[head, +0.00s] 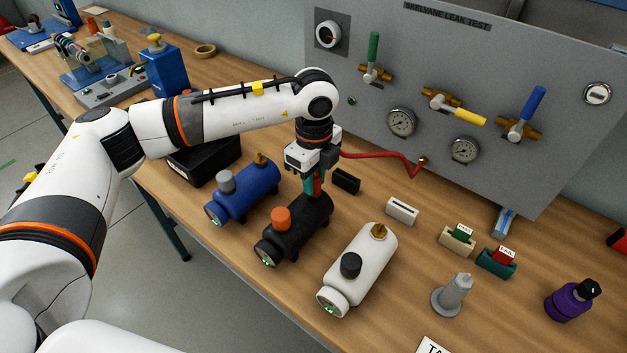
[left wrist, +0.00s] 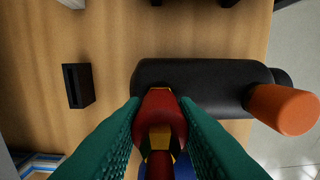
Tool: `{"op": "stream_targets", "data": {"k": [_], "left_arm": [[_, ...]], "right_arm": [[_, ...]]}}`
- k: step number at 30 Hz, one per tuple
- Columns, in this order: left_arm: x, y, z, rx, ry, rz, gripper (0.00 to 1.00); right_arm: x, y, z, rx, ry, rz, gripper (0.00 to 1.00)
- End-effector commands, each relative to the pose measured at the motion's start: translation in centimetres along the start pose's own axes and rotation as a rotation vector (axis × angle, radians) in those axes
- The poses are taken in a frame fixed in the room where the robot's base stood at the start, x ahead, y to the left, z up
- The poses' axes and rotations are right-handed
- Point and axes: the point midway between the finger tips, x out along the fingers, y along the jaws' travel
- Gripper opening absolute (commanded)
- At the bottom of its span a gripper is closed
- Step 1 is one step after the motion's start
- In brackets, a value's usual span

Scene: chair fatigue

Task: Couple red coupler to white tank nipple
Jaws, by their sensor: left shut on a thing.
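My left gripper (head: 314,188) is shut on the red coupler, over the far end of the black tank (head: 292,232). In the left wrist view the red coupler (left wrist: 160,112) sits between the green fingers, with yellow parts showing, over the edge of the black tank (left wrist: 195,82). The black tank's nipple is hidden; I cannot tell whether the coupler touches it. The red hose (head: 385,155) runs from the gripper to the panel. The white tank (head: 350,278) stands to the right, its brass nipple (head: 379,231) bare. My right gripper is not in view.
A blue tank (head: 245,197) stands left of the black tank. A black holder (head: 346,181) and a white holder (head: 402,211) lie behind the tanks. Tag holders, a grey post (head: 453,296) and a purple bottle (head: 570,300) stand right. The grey panel (head: 470,70) rises behind.

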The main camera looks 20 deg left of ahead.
Motion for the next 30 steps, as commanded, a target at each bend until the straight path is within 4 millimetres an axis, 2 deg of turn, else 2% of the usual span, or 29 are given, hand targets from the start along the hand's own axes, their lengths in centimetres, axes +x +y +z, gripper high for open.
{"op": "stream_targets", "data": {"k": [24,30], "left_arm": [[-3.0,0.1,0.0,0.0,0.0,0.003,0.0],[-3.2,0.0,0.0,0.0,0.0,0.003,0.0]], "right_arm": [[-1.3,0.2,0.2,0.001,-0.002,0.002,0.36],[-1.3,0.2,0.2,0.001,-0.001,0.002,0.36]]}}
